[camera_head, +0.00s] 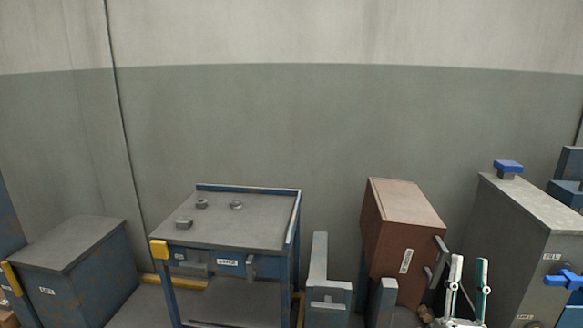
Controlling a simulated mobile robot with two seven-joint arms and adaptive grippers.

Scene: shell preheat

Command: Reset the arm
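My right gripper (469,262) shows at the bottom right. Its two upright fingers stand apart with nothing between them, so it is open and empty. It appears in front of the lower right side of a reddish-brown cabinet (396,215) and left of a grey cabinet (535,220). The rest of the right arm lies below the picture edge. My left gripper is not in view.
A blue-grey workbench (245,222) holds several metal nuts or small parts. A blue cabinet (75,262) stands at left. A low grey stand (325,290) sits between bench and brown cabinet. A blue handle (565,279) juts from the grey cabinet.

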